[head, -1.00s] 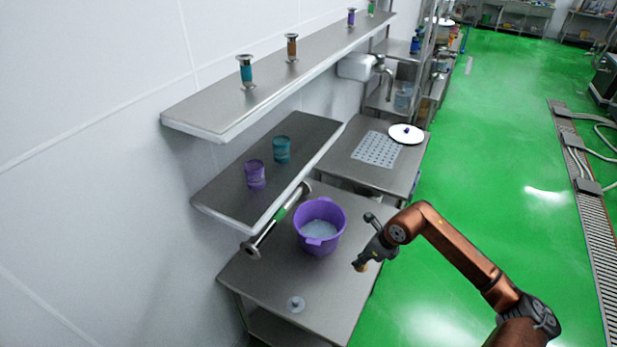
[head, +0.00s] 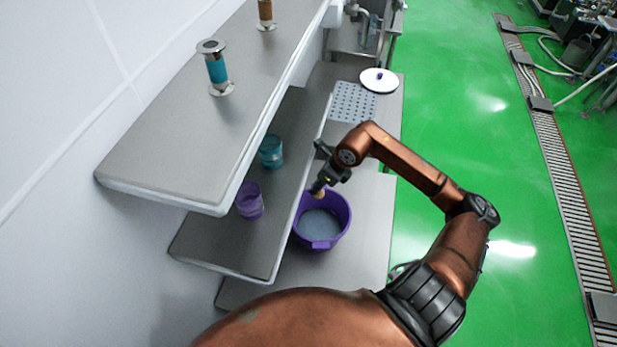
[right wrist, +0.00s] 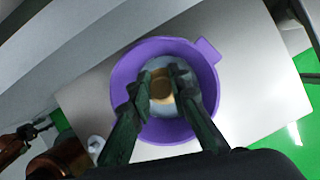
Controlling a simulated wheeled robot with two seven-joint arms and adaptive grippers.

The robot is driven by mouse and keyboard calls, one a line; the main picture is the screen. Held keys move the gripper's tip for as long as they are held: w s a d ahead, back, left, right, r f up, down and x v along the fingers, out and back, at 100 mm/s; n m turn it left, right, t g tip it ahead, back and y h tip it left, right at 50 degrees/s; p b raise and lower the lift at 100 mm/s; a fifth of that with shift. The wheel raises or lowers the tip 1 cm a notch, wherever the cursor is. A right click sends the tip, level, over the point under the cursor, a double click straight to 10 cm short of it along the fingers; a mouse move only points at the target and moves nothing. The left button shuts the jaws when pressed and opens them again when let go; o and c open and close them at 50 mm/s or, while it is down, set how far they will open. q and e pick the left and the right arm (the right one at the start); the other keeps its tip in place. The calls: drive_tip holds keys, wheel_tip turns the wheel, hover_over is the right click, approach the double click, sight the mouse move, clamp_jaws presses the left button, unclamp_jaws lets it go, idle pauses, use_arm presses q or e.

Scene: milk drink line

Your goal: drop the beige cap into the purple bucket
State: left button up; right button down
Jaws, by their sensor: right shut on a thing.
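The purple bucket (head: 343,232) stands on the steel table beside the lower shelf, with a pale grey-white content inside. It also fills the middle of the right wrist view (right wrist: 205,75). My right gripper (head: 318,189) is over the back part of the bucket in the head view, pointing down. It is shut on the beige cap (head: 319,195), which shows between the two fingers in the right wrist view (right wrist: 161,86), over the bucket's opening. How high the cap is above the bucket's contents I cannot tell.
A purple cup (head: 249,201) and a teal cup (head: 271,152) stand on the lower shelf (head: 215,245). A white lid (head: 390,82) lies behind on the far table.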

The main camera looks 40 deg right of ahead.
sight(321, 194)
drive_tip(key=s+f, duration=0.1)
drive_tip(key=s+f+b, duration=0.1)
drive_tip(key=shift+s+d+f, duration=0.1)
drive_tip(key=shift+s+d, duration=0.05)
drive_tip(key=shift+s, duration=0.25)
drive_tip(key=w+f, duration=0.2)
drive_tip(key=shift+f+b, duration=0.3)
drive_tip(key=shift+b, duration=0.1)
drive_tip(key=shift+s+f, duration=0.15)
drive_tip(key=shift+f, duration=0.1)
drive_tip(key=shift+s+r, duration=0.1)
drive_tip(key=shift+s, duration=0.15)
drive_tip(key=c, duration=2.2)
unclamp_jaws()
drive_tip(key=shift+w, duration=0.1)
drive_tip(key=o, duration=0.3)
drive_tip(key=shift+w+f, duration=0.2)
drive_tip(key=shift+w, duration=0.15)
drive_tip(key=shift+o, duration=0.9)
drive_tip(key=shift+s+r, duration=0.15)
drive_tip(key=shift+s, duration=0.1)
use_arm(q)
drive_tip(key=shift+s+f, duration=0.35)
drive_tip(key=shift+f, duration=0.25)
drive_tip(key=shift+s+f, duration=0.35)
drive_tip(key=shift+f, duration=0.2)
use_arm(e)
drive_tip(key=v, duration=1.2)
drive_tip(key=shift+s, duration=0.1)
